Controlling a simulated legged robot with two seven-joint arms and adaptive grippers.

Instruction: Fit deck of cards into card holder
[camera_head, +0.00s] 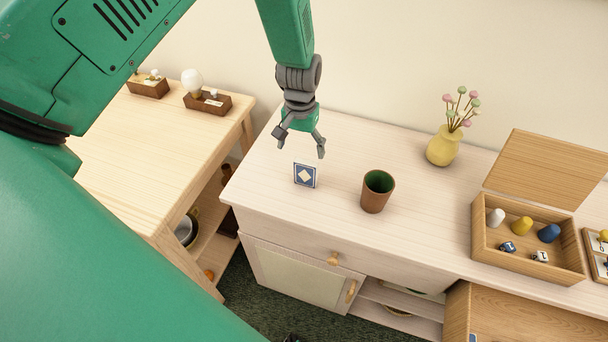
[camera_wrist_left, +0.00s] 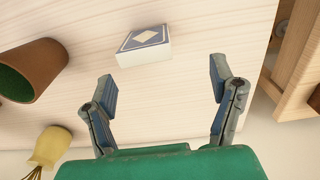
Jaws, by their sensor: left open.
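In the left wrist view the deck (camera_wrist_left: 142,48) shows just beyond the fingertips, toward the left finger. My left gripper (camera_head: 300,146) is open and empty, pointing down above and behind the deck, apart from it. It also shows in the left wrist view (camera_wrist_left: 163,84) with fingers spread. I cannot tell for sure which thing is the card holder; a small tray (camera_head: 590,245) is cut off at the right edge. My right gripper is not seen.
A brown cup, green inside (camera_head: 376,192), stands right of the deck. A yellow vase (camera_head: 443,148) with flowers is farther back. An open wooden box (camera_head: 530,262) holds several game pieces. A wooden table (camera_head: 125,150) stands at left, separate from the cabinet. The surface between cup and box is clear.

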